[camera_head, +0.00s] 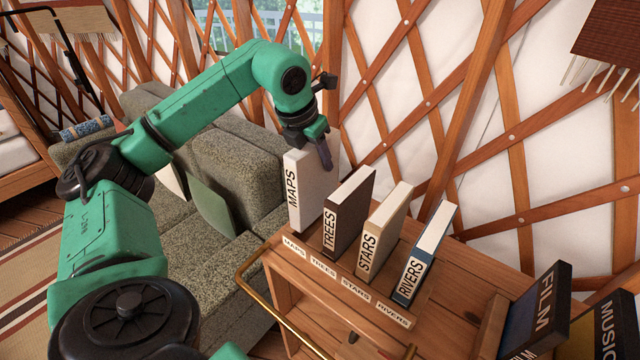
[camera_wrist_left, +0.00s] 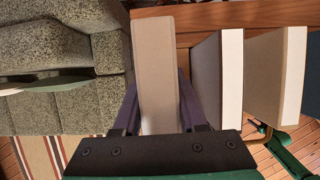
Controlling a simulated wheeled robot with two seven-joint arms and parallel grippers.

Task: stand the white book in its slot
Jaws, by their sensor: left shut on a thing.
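The white book (camera_head: 307,192), marked MAPS on its spine, stands upright at the left end of the row on the wooden cart. Its foot is just behind the MAPS label (camera_head: 293,245); I cannot tell whether it rests fully down in the slot. My left gripper (camera_head: 319,150) is shut on its upper part from above and behind. In the left wrist view the book (camera_wrist_left: 156,60) lies between the two dark fingers (camera_wrist_left: 160,108).
To its right stand the dark TREES book (camera_head: 347,215), the tan STARS book (camera_head: 382,232) and the blue RIVERS book (camera_head: 424,255). FILM (camera_head: 540,315) and MUSIC (camera_head: 605,325) books stand at the front right. A brass rail (camera_head: 262,300) edges the cart; a grey-green sofa (camera_head: 235,165) stands left.

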